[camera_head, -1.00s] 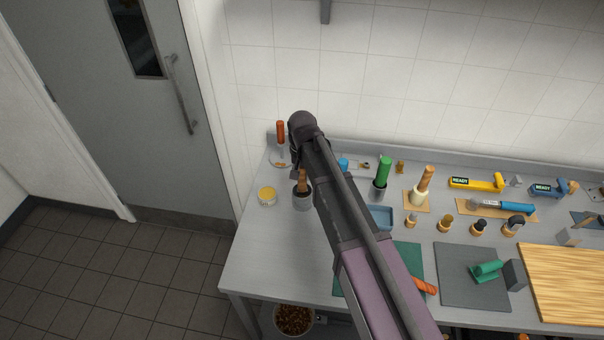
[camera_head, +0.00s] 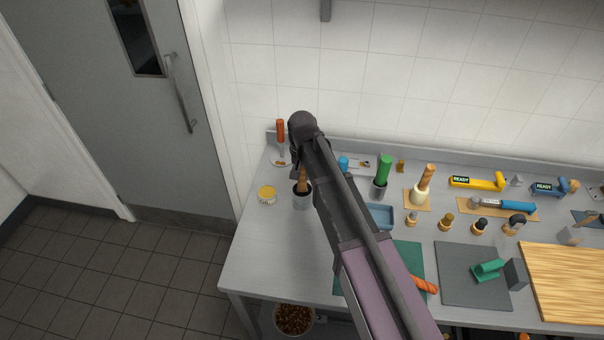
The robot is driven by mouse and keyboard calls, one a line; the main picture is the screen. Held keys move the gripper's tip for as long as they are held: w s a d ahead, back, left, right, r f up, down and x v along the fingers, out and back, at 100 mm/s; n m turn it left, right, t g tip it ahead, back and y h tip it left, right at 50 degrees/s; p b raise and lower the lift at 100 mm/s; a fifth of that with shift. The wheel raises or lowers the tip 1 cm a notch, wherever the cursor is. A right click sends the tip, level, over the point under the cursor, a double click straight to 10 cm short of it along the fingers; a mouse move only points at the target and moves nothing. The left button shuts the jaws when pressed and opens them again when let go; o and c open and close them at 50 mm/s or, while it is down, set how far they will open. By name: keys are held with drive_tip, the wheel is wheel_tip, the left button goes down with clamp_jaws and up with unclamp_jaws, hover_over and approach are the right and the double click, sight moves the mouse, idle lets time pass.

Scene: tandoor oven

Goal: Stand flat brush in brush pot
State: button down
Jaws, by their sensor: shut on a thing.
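My gripper (camera_head: 297,165) points down at the back left of the steel table, mostly hidden behind my own arm. It is shut on the flat brush, whose brown wooden handle (camera_head: 303,180) shows below it. The brush stands roughly upright at the mouth of the grey brush pot (camera_head: 302,202), which has a dark opening. The lower end of the brush is hidden at or inside the pot, so I cannot tell how deep it reaches.
An orange-handled tool (camera_head: 281,133) stands behind to the left. A small yellow-topped tin (camera_head: 267,194) is left of the pot. A green-handled tool (camera_head: 384,170) stands in another pot to the right. The table's front left (camera_head: 277,250) is clear.

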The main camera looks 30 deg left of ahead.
drive_tip(key=shift+f+b, duration=0.3)
drive_tip(key=shift+f, duration=0.1)
drive_tip(key=shift+c, duration=1.5)
unclamp_jaws()
drive_tip(key=o, duration=0.3)
drive_tip(key=shift+r, duration=0.2)
drive_tip(key=shift+r+p, duration=4.4)
drive_tip(key=shift+p, duration=0.15)
